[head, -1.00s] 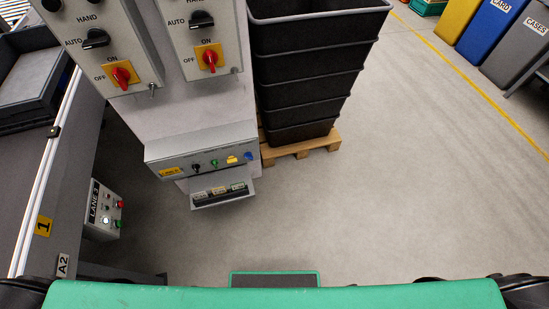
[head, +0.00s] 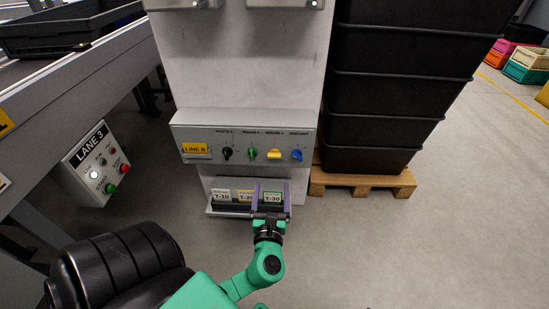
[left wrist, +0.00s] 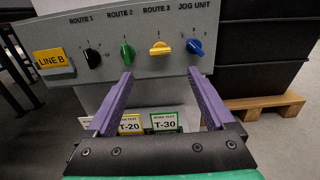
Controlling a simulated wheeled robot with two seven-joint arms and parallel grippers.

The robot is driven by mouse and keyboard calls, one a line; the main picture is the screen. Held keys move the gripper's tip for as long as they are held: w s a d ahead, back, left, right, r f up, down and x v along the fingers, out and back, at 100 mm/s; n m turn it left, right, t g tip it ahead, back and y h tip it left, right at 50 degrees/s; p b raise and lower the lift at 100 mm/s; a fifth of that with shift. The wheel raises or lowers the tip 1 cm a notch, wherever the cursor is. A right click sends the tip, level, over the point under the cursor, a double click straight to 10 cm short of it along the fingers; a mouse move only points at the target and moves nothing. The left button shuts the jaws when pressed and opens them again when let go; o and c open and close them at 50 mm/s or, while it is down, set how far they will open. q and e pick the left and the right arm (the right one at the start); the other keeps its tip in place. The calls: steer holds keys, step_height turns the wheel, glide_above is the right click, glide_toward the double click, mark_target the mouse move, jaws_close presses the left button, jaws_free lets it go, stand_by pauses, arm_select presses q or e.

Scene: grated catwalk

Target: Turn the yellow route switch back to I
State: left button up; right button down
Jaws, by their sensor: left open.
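The yellow route switch (head: 274,154) is on the sloped front of the grey LINE B control box (head: 185,133), between a green and a blue knob. In the left wrist view the yellow switch (left wrist: 160,48) sits under the label ROUTE 3, its handle lying roughly sideways. My left gripper (head: 272,187) is open and empty, its purple fingers pointing up just below the box. In the left wrist view the fingertips (left wrist: 159,74) are spread either side of the yellow switch's line, below and apart from it. My right gripper is out of view.
Black (head: 227,153), green (head: 252,153) and blue (head: 297,155) knobs share the box. A card tray with T-10, T-20 and T-30 cards (head: 221,196) hangs below, behind my gripper. Black stacked crates (head: 375,130) on a pallet (head: 375,184) stand right. A LANE 3 box (head: 97,165) is left.

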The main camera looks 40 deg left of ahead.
mark_target(274, 157)
arm_select(q)
steer(key=b+x, duration=0.2)
steer(key=x, duration=1.1)
steer(key=shift+b, duration=0.3)
steer(key=shift+w+a, duration=0.2)
steer(key=c, duration=1.4)
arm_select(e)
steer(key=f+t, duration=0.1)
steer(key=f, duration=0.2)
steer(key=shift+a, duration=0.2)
